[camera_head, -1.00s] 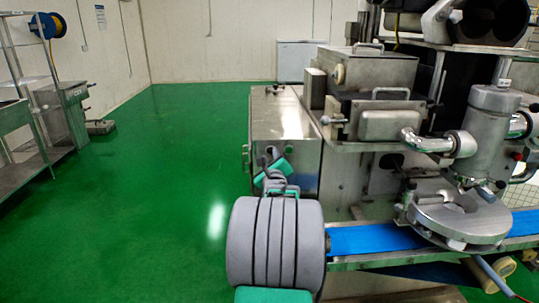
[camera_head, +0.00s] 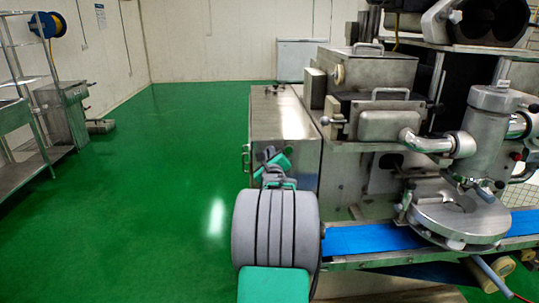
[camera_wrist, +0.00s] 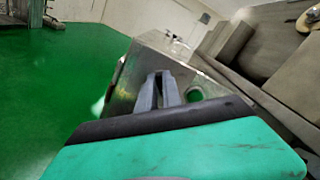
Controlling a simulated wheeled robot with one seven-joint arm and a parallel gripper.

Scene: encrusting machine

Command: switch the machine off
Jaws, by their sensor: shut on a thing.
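The encrusting machine (camera_head: 380,170) fills the right side of the head view, with a steel cabinet (camera_head: 285,130) at its left end. The cabinet (camera_wrist: 145,60) also shows in the wrist view. Small dark knobs (camera_head: 274,88) stand on the cabinet's top; small shapes (camera_wrist: 173,40) show on that top in the wrist view. My gripper (camera_head: 268,158) is in front of the cabinet's face, lower than the knobs. In the wrist view my gripper's grey fingers (camera_wrist: 158,78) are close together. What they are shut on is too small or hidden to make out.
A blue conveyor belt (camera_head: 375,238) and a round steel turntable (camera_head: 460,215) lie right of my arm. A handle (camera_head: 246,160) sticks out at the cabinet's left edge. The green floor (camera_head: 150,190) to the left is clear. Steel shelving (camera_head: 30,130) stands far left.

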